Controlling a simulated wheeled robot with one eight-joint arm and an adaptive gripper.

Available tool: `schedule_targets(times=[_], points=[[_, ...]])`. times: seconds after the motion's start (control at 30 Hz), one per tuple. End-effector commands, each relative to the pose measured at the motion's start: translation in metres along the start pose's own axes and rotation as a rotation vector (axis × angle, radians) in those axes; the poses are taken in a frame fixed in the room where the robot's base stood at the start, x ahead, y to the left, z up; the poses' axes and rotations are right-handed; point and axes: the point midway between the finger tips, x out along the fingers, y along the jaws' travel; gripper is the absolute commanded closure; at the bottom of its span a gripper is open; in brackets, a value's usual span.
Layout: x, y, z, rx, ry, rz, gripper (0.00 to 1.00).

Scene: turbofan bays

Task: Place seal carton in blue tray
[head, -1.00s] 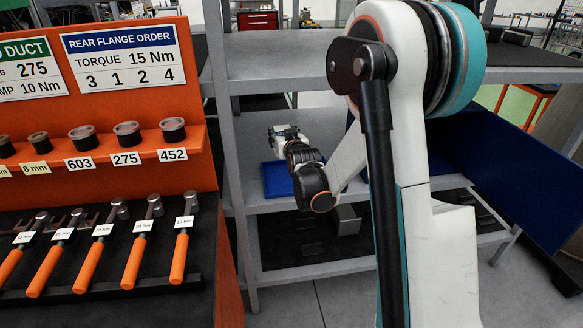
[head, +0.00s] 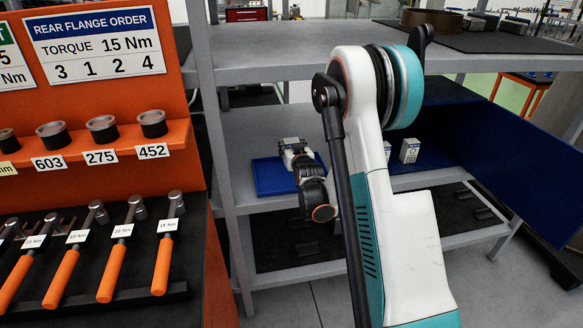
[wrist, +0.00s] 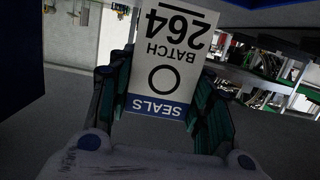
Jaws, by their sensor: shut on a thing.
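The seal carton (wrist: 165,70) is a white box with a blue band marked SEALS and BATCH 264. In the wrist view it appears upside down between the two dark green fingers of my gripper (wrist: 165,105), which is shut on it. In the head view my gripper (head: 292,153) is at the middle shelf, over or just above the blue tray (head: 264,180). My wrist hides the tray's right part. The carton is hard to pick out there, and I cannot tell whether it touches the tray.
Two small white cartons (head: 409,151) stand on the middle shelf (head: 240,125), right of my arm. A blue panel (head: 500,170) stands at the right. The upper shelf (head: 290,42) lies above my gripper. An orange tool board (head: 185,110) with sockets and torque tools borders the left.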

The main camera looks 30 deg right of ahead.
Motion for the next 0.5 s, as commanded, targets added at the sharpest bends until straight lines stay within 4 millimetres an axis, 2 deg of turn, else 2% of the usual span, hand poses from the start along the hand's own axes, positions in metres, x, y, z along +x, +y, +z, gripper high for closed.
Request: schedule_targets(times=[0.03, 0.1, 0.33, 0.5], points=[[0.002, 0.0, 0.01, 0.0, 0.0, 0.0, 0.79], [0.003, 0.0, 0.016, 0.0, 0.0, 0.0, 0.79], [0.006, 0.0, 0.03, 0.0, 0.0, 0.0, 0.79], [0.011, 0.0, 0.055, 0.0, 0.0, 0.0, 0.79]])
